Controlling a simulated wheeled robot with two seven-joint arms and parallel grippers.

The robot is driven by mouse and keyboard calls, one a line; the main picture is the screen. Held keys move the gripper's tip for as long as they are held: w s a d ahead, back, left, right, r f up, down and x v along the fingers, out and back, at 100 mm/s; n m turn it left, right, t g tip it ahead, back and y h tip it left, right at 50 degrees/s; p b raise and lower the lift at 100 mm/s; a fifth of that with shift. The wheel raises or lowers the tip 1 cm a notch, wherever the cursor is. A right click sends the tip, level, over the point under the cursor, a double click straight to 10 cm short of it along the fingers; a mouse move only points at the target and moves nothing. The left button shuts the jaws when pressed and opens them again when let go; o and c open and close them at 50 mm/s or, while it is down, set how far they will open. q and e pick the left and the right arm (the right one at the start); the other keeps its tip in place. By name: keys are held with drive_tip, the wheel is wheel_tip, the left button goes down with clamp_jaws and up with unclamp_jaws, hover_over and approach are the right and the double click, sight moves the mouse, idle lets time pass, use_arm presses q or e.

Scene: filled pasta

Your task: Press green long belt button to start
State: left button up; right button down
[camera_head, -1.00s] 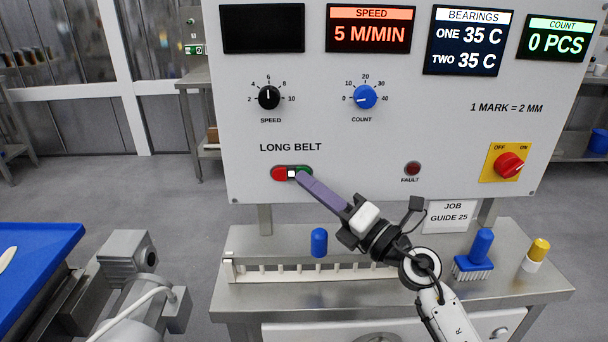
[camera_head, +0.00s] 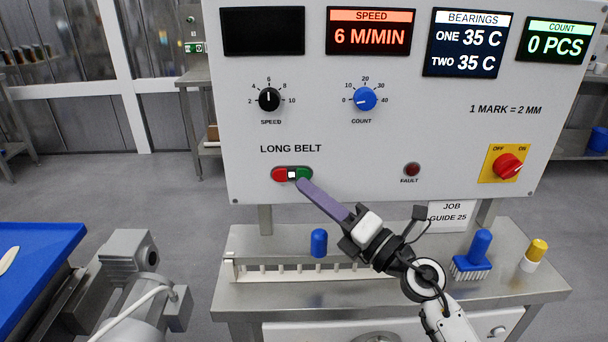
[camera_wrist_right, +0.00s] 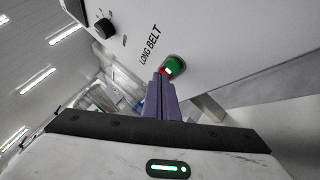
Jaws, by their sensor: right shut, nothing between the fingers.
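The green LONG BELT button (camera_head: 304,173) is the right end of a red, white and green button strip on the panel. It also shows in the right wrist view (camera_wrist_right: 175,62). The red button (camera_head: 280,174) is at its left. My right gripper (camera_head: 302,184) has long purple fingers, shut and empty. Their tips are just below the green button in the head view, with much of the green uncovered; I cannot tell if they touch the panel. My left gripper is not in view.
The panel (camera_head: 400,135) shows SPEED 6 M/MIN and COUNT 0 PCS. A black speed knob (camera_head: 269,99), a blue count knob (camera_head: 365,98) and a red switch (camera_head: 508,166) are on it. A blue cap-like piece (camera_head: 319,242) and a brush (camera_head: 473,258) stand on the steel bench below.

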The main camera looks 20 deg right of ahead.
drive_tip(key=shift+s+a+p, duration=0.2)
drive_tip(key=shift+s, duration=0.55)
drive_tip(key=shift+s+a+p, duration=0.25)
drive_tip(key=shift+s, duration=0.5)
drive_tip(key=shift+s+a+p, duration=0.2)
drive_tip(key=shift+s, duration=0.55)
